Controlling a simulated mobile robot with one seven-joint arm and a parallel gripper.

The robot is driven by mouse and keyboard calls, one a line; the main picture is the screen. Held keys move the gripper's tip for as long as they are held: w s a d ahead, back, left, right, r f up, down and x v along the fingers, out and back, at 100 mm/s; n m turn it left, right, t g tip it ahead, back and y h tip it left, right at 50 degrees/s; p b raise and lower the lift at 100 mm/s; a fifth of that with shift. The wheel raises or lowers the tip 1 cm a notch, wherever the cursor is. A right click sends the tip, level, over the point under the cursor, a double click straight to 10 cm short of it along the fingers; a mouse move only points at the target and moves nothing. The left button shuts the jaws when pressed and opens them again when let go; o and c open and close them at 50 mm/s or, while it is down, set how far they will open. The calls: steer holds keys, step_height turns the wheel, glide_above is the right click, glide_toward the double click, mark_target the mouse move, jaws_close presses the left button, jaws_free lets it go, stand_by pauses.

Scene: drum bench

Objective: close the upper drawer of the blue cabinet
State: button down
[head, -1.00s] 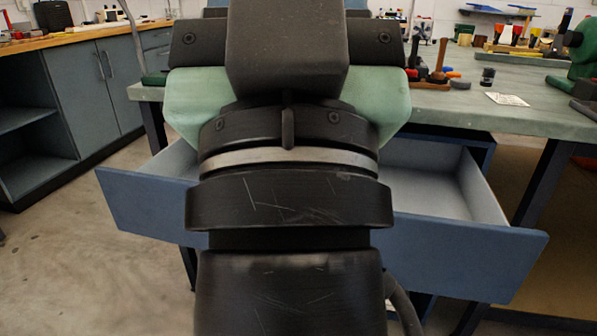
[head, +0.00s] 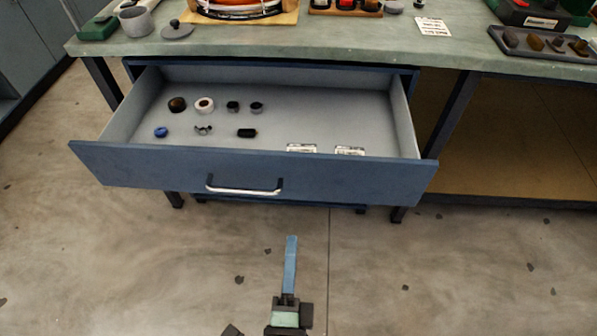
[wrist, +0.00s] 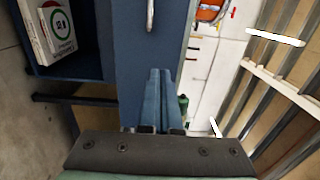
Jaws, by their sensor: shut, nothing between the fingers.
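The upper drawer (head: 330,171) of the blue cabinet stands pulled well out from under the bench top. Its front has a silver bar handle (head: 244,187). Small parts and two white labelled boxes lie inside. My gripper (head: 291,240) is low in front of the drawer, right of the handle, with its blue fingers together and nothing between them. In the wrist view the fingers (wrist: 160,75) overlap the blue drawer front (wrist: 135,60), and part of the handle (wrist: 150,15) shows at the top. I cannot tell whether the fingertips touch the front.
The bench top (head: 330,45) holds a grey pot (head: 136,22), a lid (head: 177,30) and a dark tray (head: 545,45) of parts. A bench leg (head: 447,125) stands just right of the drawer. The floor (head: 150,265) in front is clear.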

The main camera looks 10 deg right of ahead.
glide_toward(301, 176)
steer(key=x, duration=0.6)
steer(key=shift+w+d, duration=0.1)
steer(key=shift+w, duration=0.3)
